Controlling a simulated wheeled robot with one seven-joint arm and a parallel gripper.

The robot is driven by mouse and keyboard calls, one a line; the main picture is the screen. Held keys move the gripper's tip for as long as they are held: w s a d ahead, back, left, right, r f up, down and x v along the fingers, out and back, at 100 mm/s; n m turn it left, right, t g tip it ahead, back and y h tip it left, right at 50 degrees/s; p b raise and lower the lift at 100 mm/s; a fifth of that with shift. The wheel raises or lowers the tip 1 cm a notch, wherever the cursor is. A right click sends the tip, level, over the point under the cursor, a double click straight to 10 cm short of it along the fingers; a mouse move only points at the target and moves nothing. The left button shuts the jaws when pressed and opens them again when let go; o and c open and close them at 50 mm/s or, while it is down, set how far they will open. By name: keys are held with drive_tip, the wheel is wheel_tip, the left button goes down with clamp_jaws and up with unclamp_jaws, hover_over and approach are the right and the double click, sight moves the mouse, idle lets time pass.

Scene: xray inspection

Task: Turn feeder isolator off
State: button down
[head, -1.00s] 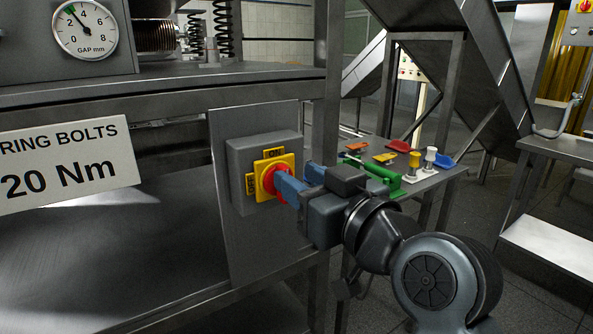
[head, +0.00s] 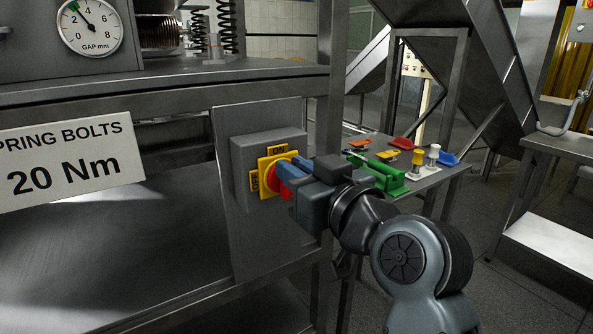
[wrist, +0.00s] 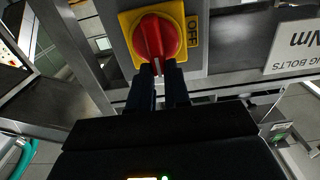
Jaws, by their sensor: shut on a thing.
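The feeder isolator is a grey box (head: 240,152) on a grey panel, with a yellow plate (head: 267,191) and a red rotary knob (head: 287,192). The plate reads ON at its top and OFF at its left in the head view. My gripper (head: 287,172) reaches in from the right, its blue fingers shut on the knob and partly hiding it. In the wrist view, the red knob (wrist: 158,36) stands upright in the picture, its pale mark between my fingertips (wrist: 160,70). The OFF label (wrist: 192,30) is to its right; the ON label is hidden there.
A sign reading 20 Nm (head: 70,165) hangs left of the panel. A gap gauge (head: 90,26) is above. Behind my arm, a small metal table (head: 425,187) holds a green item (head: 380,175) and several coloured parts. Steel frame posts stand close to my gripper.

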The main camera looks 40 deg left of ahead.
sight(270, 180)
drive_tip(key=shift+f+b, duration=0.1)
drive_tip(key=shift+b, duration=0.25)
drive_tip(key=n+b, duration=0.3)
drive_tip(key=s+n+b, duration=0.1)
drive_tip(key=n+b, duration=0.2)
drive_tip(key=f+n+b, duration=0.1)
drive_tip(key=n+b, duration=0.2)
drive_tip(key=b, duration=0.1)
drive_tip(key=shift+s+a+f, duration=0.1)
drive_tip(key=shift+s+a, duration=0.25)
drive_tip(key=n+b, duration=0.3)
drive_tip(key=f+n+b, duration=0.1)
drive_tip(key=shift+s+a+n, duration=0.1)
drive_tip(key=shift+s+n, duration=0.2)
drive_tip(key=shift+s+a+f+n+b, duration=0.1)
drive_tip(key=shift+f+n+b, duration=0.05)
drive_tip(key=shift+n+b, duration=0.8)
drive_tip(key=shift+f+n+b, duration=0.15)
drive_tip(key=shift+n+b, duration=0.6)
drive_tip(key=shift+n, duration=0.4)
drive_tip(key=c, duration=1.1)
unclamp_jaws()
drive_tip(key=shift+r, duration=0.1)
